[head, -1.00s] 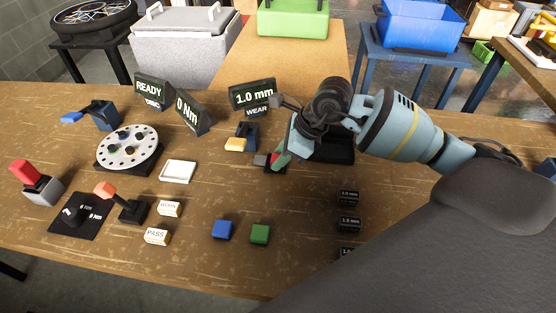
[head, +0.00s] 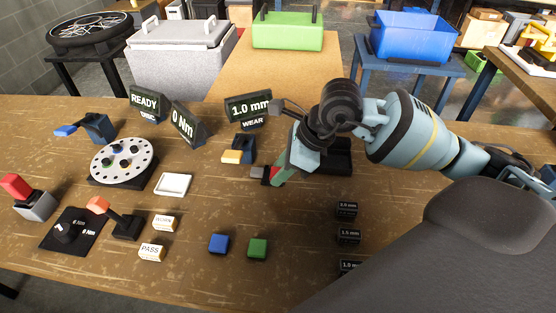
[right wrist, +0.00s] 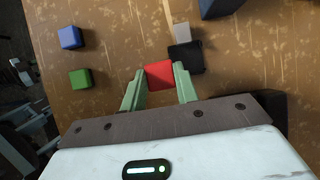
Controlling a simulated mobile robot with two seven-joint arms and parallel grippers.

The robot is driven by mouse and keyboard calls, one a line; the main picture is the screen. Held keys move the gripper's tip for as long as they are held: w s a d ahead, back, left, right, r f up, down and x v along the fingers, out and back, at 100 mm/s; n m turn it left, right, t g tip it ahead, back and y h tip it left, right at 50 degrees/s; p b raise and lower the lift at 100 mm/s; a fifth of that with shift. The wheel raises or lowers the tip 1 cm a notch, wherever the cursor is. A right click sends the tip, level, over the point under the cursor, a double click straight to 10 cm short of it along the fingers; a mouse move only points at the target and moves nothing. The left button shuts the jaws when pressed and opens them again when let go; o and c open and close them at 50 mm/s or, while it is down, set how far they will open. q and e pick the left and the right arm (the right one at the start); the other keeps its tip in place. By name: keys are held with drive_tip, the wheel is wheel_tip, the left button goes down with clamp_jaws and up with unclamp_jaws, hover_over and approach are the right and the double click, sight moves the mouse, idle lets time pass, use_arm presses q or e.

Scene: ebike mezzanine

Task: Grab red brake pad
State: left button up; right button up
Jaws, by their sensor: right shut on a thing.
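The red brake pad (right wrist: 159,75) is a small red block between the two green fingers of my right gripper (right wrist: 159,82) in the right wrist view. The fingers are shut on its two sides. In the head view, only a bit of red (head: 273,174) shows beside the fingers of my right gripper (head: 278,176), low at the table. A black block (right wrist: 186,57) sits close by the pad, with a grey piece (right wrist: 182,32) beyond it. I cannot tell whether the pad is clear of the table. My left gripper is not in view.
A blue block (head: 219,243) and a green block (head: 257,248) lie in front on the wooden table. A black tray (head: 337,158) is behind my right wrist. Small black labelled blocks (head: 347,209) stand to the right. A white tray (head: 173,185) and disc (head: 122,159) are left.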

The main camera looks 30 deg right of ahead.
drive_tip(key=s+a, duration=0.1)
drive_tip(key=s, duration=0.2)
drive_tip(key=s+a, duration=0.1)
drive_tip(key=s, duration=0.3)
drive_tip(key=s+a+r, duration=0.1)
drive_tip(key=s+a, duration=0.1)
drive_tip(key=s, duration=0.2)
drive_tip(key=shift+b, duration=0.35)
drive_tip(key=shift+d, duration=0.1)
